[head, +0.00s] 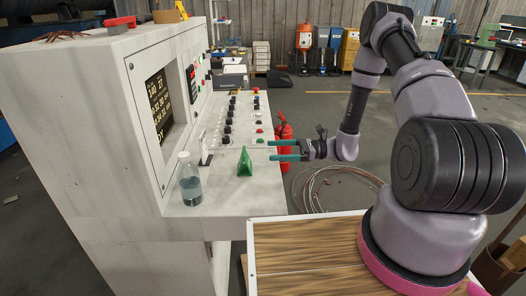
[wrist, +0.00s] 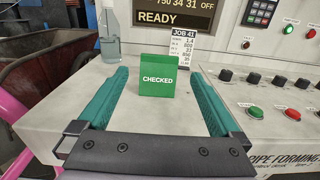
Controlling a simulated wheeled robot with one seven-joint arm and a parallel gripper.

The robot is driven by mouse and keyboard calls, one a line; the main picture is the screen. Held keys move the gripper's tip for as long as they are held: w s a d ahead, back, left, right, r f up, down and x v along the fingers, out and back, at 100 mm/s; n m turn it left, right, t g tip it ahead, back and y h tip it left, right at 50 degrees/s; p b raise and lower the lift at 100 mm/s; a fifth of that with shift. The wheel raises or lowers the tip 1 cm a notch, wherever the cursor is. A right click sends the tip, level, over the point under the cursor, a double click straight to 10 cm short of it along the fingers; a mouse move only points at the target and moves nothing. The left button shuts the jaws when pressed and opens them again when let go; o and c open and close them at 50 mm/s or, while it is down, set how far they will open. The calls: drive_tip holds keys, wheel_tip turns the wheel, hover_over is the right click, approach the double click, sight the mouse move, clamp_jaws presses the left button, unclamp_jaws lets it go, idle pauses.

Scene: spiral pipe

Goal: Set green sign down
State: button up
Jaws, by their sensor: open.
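The green sign (head: 245,163) stands upright on the pale ledge of the control console (head: 225,196). In the wrist view the sign (wrist: 158,77) faces me and reads "CHECKED". My gripper (head: 271,150) is to the right of the sign in the head view, with its teal fingers pointing toward the console. In the wrist view my gripper (wrist: 158,88) is open, with one finger on each side of the sign and visible gaps between. The sign appears to rest on the ledge, apart from both fingers.
A clear bottle (head: 189,180) stands left of the sign. A white job card (wrist: 183,48) stands just behind it. Knobs and buttons (wrist: 265,85) fill the console to the right. A red fire extinguisher (head: 284,130) and coiled pipe (head: 335,187) are on the floor.

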drive_tip(key=shift+d, duration=0.45)
drive_tip(key=shift+r, duration=0.15)
drive_tip(key=s+d+r+n+g+h, duration=0.1)
drive_tip(key=s+r+n+g+h, duration=0.25)
drive_tip(key=r, duration=0.65)
drive_tip(key=s+d+r+n+h, duration=0.2)
drive_tip(key=s+r+n+h, duration=0.15)
drive_tip(key=r+n, duration=0.45)
drive_tip(key=s+d+r+n+t+h, duration=0.1)
drive_tip(key=s+d+r+t+h, duration=0.3)
drive_tip(key=r, duration=0.5)
drive_tip(key=s+d+r+n+t+h, duration=0.1)
drive_tip(key=s+d+r+t+h, duration=0.4)
drive_tip(key=s+r, duration=0.3)
wheel_tip(320, 180, up, 3)
drive_tip(key=shift+s+d+f+n+t, duration=0.2)
drive_tip(key=shift+d+n+t, duration=0.15)
drive_tip(key=shift+d+t, duration=0.2)
